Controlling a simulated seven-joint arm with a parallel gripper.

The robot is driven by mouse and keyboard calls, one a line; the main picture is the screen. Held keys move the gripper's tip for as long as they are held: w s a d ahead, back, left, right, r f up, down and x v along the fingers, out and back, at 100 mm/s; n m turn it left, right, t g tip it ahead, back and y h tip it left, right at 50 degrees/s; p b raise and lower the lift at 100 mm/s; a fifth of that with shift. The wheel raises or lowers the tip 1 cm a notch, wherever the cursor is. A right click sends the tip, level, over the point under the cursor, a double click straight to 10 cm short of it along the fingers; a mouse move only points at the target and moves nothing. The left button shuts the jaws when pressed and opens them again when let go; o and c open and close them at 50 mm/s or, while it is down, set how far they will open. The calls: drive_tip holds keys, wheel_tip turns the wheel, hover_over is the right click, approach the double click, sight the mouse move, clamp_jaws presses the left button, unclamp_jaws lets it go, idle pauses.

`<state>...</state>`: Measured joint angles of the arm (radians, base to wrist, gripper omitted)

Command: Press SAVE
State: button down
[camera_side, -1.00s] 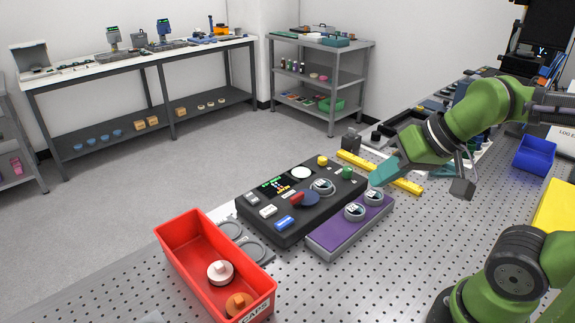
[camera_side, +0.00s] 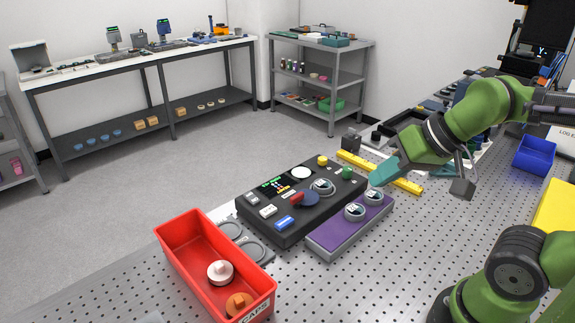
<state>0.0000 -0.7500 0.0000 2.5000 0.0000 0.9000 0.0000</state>
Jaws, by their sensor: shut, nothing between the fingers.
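The black control box (camera_side: 262,228) lies on the perforated bench. The key labels are too small to read, so I cannot tell which is SAVE. My gripper (camera_side: 378,178), with teal fingers, is shut and empty. It appears above and right of the box's far end, apart from the keys.
A purple-topped block (camera_side: 330,237) with round dials stands against the box's right side. A red bin (camera_side: 183,262) holding a white cap and an orange cap is at front left. A yellow bar (camera_side: 352,160) lies behind.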

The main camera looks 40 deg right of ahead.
drive_tip(key=w+a+f+g, duration=0.1)
drive_tip(key=w+a+f, duration=0.15)
drive_tip(key=w, duration=0.25)
drive_tip(key=w+a+f+m+y, duration=0.1)
drive_tip(key=w+a+f, duration=0.15)
drive_tip(key=w, duration=0.25)
drive_tip(key=w+a+f+g, duration=0.1)
drive_tip(key=w+a+f, duration=0.1)
drive_tip(key=w+f, duration=0.25)
drive_tip(key=w+d+r+m+t+h, duration=0.1)
drive_tip(key=w+t, duration=0.3)
drive_tip(key=w, duration=0.6)
drive_tip(key=shift+w+d+m+h, duration=0.25)
drive_tip(key=shift+d+m+h, duration=0.35)
drive_tip(key=shift+d+m, duration=0.25)
